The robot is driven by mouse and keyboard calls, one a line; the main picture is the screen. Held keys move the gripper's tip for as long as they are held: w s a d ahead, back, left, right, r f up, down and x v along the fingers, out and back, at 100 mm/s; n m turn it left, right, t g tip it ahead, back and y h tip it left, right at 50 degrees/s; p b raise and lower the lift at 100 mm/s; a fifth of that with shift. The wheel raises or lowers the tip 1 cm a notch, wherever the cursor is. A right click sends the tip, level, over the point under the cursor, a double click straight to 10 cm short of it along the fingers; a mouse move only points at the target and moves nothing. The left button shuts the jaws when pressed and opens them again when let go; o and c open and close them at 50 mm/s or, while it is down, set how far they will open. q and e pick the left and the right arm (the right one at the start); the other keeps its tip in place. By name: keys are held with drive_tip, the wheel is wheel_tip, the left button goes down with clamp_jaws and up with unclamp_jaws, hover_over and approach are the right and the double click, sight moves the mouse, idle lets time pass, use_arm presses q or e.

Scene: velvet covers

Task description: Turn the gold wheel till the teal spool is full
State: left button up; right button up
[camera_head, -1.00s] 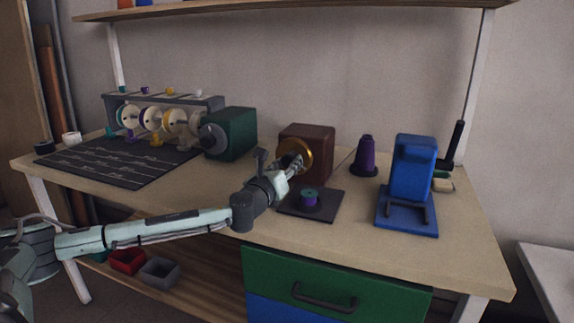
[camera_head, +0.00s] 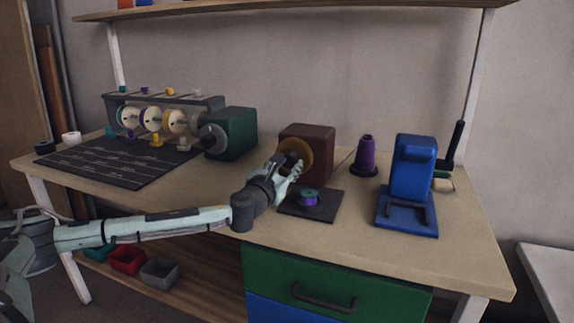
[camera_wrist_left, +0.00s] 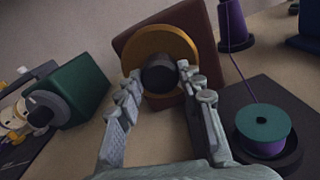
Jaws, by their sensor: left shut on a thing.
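The gold wheel (camera_head: 298,151) is on the front of a brown box (camera_head: 320,140), with a dark round knob (camera_wrist_left: 159,74) at its middle. My left gripper (camera_head: 293,165) is at the wheel, its two fingers on either side of the knob and shut on it. The teal spool (camera_head: 311,190) lies flat on a black base (camera_head: 325,208) right of the gripper, and also shows in the left wrist view (camera_wrist_left: 265,122). Purple thread is wound under its teal top flange. My right gripper is not in view.
A purple thread cone (camera_head: 366,155) stands behind right of the base, and a blue stand (camera_head: 412,170) further right. A green box (camera_head: 232,135) stands left of the wheel. A dark mat (camera_head: 115,165) and a rack of spools are at the left.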

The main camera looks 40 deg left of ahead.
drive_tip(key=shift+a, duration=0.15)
use_arm(q)
drive_tip(key=o, duration=1.2)
drive_tip(key=shift+c, duration=0.2)
drive_tip(key=shift+s, duration=0.2)
drive_tip(key=v, duration=1.1)
drive_tip(key=shift+s+d, duration=0.1)
drive_tip(key=shift+s, duration=0.2)
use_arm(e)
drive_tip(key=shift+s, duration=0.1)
use_arm(q)
drive_tip(key=shift+f, duration=0.15)
